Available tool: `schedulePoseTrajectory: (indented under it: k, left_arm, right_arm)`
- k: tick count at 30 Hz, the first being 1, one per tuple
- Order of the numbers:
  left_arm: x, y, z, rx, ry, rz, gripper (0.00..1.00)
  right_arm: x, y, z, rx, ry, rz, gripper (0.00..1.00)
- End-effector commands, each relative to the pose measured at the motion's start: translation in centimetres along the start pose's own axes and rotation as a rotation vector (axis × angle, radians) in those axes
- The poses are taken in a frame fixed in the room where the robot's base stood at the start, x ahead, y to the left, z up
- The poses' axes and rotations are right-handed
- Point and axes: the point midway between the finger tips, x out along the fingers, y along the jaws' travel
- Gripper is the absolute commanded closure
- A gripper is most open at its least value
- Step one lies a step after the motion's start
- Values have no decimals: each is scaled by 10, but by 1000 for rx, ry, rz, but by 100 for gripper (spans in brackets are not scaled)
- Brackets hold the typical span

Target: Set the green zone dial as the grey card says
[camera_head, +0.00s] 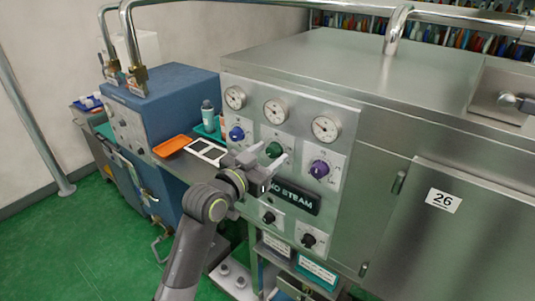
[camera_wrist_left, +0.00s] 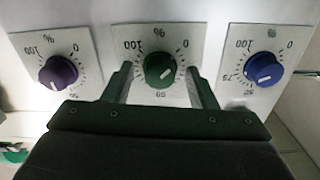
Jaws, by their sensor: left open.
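The green zone dial (camera_head: 273,150) is on the steel front panel, between a blue dial (camera_head: 236,133) and a purple dial (camera_head: 319,169). My left gripper (camera_head: 269,160) is open in front of it. In the left wrist view the green dial (camera_wrist_left: 159,70) sits between the two fingers, with a gap on each side; contact does not show. The scale reads upside down there, and the dial's white mark lies toward its right side, sloping up to the right. A card with dark panels and a white frame (camera_head: 207,151) lies on the side shelf; its writing is unreadable. My right gripper is not seen.
Gauges (camera_head: 275,111) sit above the dials. A dark STEAM plate (camera_head: 292,196) and black knobs (camera_head: 308,240) are below. An orange tray (camera_head: 172,145) and a bottle (camera_head: 207,115) stand left, beside a blue machine (camera_head: 165,110).

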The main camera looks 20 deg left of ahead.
Motion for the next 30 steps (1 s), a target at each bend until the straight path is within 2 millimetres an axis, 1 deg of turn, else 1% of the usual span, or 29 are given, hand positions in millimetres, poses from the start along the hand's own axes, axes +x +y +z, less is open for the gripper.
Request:
schedulePoseTrajectory:
  k: [6,7,15,17,25,30]
  left_arm:
    - [0,0,0,0,0,0,48]
    - [0,0,0,0,0,0,51]
    - [0,0,0,0,0,0,86]
    - [0,0,0,0,0,0,93]
    - [0,0,1,30,0,0,93]
    - [0,0,3,109,0,0,93]
  right_arm:
    - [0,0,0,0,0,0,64]
    - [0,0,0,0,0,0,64]
    - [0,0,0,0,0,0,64]
    - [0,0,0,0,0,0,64]
    - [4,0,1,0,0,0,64]
    - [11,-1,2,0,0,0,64]
